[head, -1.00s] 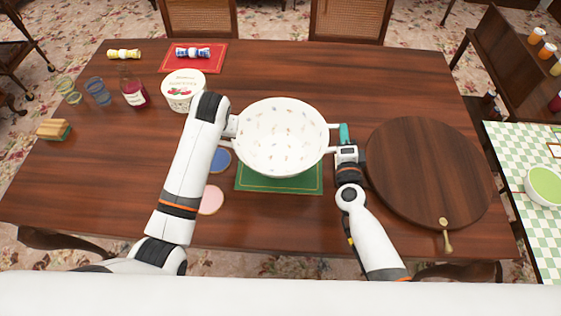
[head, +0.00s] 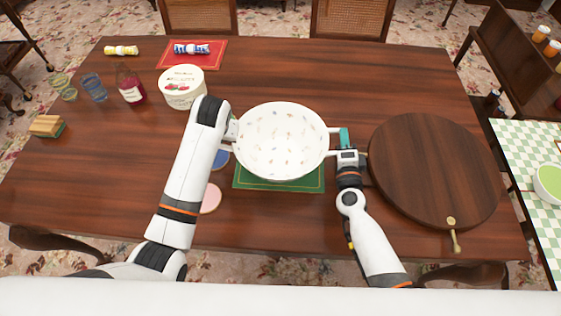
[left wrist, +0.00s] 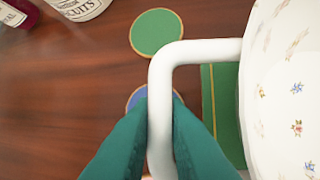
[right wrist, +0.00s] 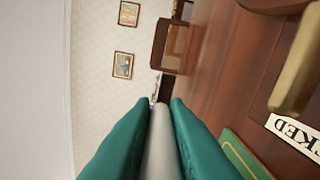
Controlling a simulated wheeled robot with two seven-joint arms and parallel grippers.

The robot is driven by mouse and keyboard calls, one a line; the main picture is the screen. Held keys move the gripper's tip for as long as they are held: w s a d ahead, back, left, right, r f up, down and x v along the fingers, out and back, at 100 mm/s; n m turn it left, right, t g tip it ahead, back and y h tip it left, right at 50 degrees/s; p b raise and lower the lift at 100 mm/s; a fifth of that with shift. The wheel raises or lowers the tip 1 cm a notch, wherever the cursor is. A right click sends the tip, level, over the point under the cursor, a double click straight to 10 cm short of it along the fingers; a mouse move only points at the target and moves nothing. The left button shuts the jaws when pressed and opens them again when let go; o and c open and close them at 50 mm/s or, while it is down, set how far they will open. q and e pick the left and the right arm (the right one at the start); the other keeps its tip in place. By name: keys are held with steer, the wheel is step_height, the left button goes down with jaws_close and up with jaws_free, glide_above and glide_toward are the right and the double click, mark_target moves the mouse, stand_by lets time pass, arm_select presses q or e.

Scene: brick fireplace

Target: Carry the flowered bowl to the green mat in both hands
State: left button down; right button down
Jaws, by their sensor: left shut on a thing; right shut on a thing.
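The white flowered bowl (head: 281,145) is upright above the green mat (head: 280,187), hiding most of it; the mat's near strip shows below the rim. I cannot tell whether the bowl touches the mat. My left gripper (head: 232,130), partly hidden by my forearm, is shut on the bowl's left handle. That handle (left wrist: 190,52) runs between the teal fingers in the left wrist view, with the mat's edge (left wrist: 222,95) beneath. My right gripper (head: 344,141) is shut on the right handle, which shows between its fingers in the right wrist view (right wrist: 160,140).
A round wooden board (head: 432,170) lies close right of my right gripper. A biscuit tub (head: 182,88) and red bottle (head: 130,85) stand behind my left arm. Blue (head: 220,158) and pink (head: 210,199) coasters lie left of the mat.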

arm_select(q)
steer(key=shift+f+b, duration=0.4)
steer(key=shift+f, duration=0.1)
arm_select(e)
steer(key=shift+f, duration=0.55)
arm_select(q)
steer(key=c, duration=1.4)
jaws_free()
steer(key=shift+r, duration=0.1)
steer(key=shift+c, duration=0.2)
arm_select(e)
steer(key=c, duration=1.4)
jaws_free()
steer(key=shift+s+r, duration=0.1)
arm_select(q)
steer(key=v, duration=1.2)
arm_select(e)
steer(key=s, duration=1.2)
